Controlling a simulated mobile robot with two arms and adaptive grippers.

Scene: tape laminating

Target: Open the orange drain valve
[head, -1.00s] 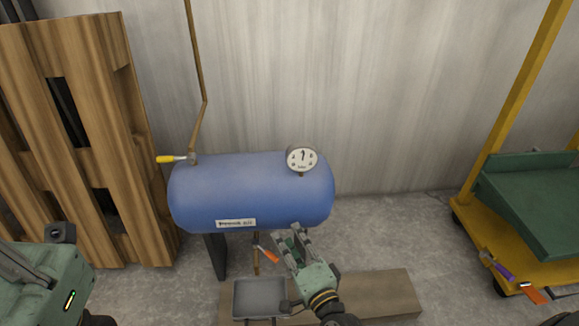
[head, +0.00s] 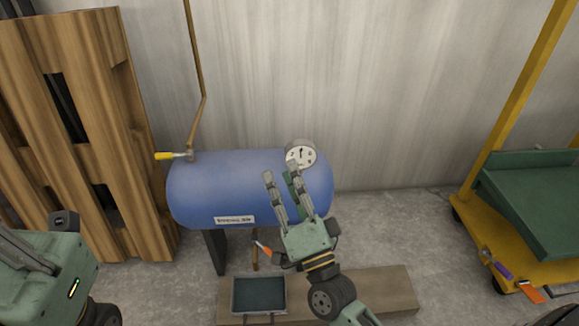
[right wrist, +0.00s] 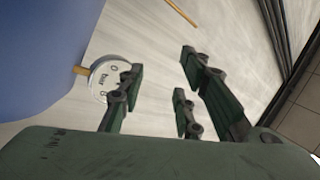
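The orange drain valve handle (head: 263,247) slants on a thin brown pipe (head: 255,262) under the blue tank (head: 240,185). Its right end is close to my right gripper's base in the head view, and part of it may be hidden there. My right gripper (head: 281,172) is in front of the tank's right half, fingers pointing up toward the gauge. In the right wrist view its fingers (right wrist: 160,80) are spread with nothing between them. My left gripper (head: 25,250) is at the left edge, partly cut off; its finger opening is unclear.
A round pressure gauge (head: 301,153) stands on the tank, close to my right fingertips. A yellow-handled valve (head: 167,156) is at the tank's upper left. A grey tray (head: 259,296) and wooden board (head: 385,290) lie below. A wooden pallet (head: 85,140) stands left, a yellow cart (head: 478,235) right.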

